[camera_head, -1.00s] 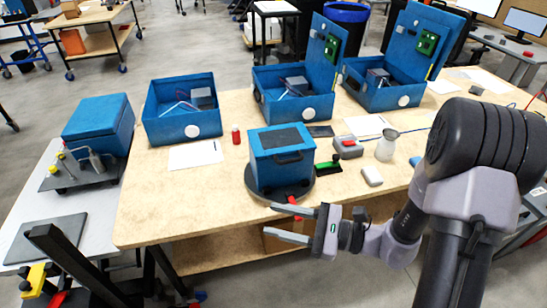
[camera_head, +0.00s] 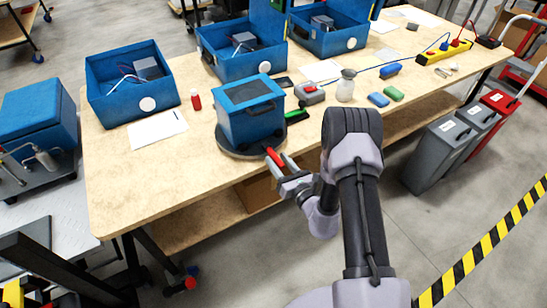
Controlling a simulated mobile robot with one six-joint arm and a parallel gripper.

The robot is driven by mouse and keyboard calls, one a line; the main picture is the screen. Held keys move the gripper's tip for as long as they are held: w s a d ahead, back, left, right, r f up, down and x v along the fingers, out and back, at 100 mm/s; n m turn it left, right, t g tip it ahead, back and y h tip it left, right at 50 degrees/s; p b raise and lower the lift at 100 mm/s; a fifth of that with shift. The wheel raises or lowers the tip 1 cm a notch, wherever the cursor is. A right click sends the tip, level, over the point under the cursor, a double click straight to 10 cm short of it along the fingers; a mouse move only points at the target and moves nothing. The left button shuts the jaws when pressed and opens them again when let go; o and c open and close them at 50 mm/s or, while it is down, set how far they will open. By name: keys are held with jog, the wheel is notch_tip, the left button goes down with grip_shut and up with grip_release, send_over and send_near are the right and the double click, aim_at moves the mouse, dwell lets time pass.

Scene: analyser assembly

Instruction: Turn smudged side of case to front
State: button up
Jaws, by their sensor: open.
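The blue case (camera_head: 252,112) stands upright on a dark round turntable (camera_head: 228,148) near the front edge of the wooden table. It has a dark panel on top and a dark handle on the side facing right and front. I cannot make out a smudge on the sides in view. A red part (camera_head: 273,157) sticks out at the turntable's front edge. My gripper (camera_head: 277,161) is open at the table's front edge, with its fingers pointing at the red part and close around or beside it. I cannot tell whether they touch it.
Open blue boxes (camera_head: 135,85) stand behind on the table (camera_head: 110,190). A red bottle (camera_head: 196,99), paper (camera_head: 157,129), a green brush (camera_head: 297,115), a grey and red device (camera_head: 309,93) and a jug (camera_head: 346,86) lie around the case. Grey bins (camera_head: 440,150) stand right of the table.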

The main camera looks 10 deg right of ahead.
aim_at(273, 153)
jog(key=shift+x, duration=1.65)
grip_shut()
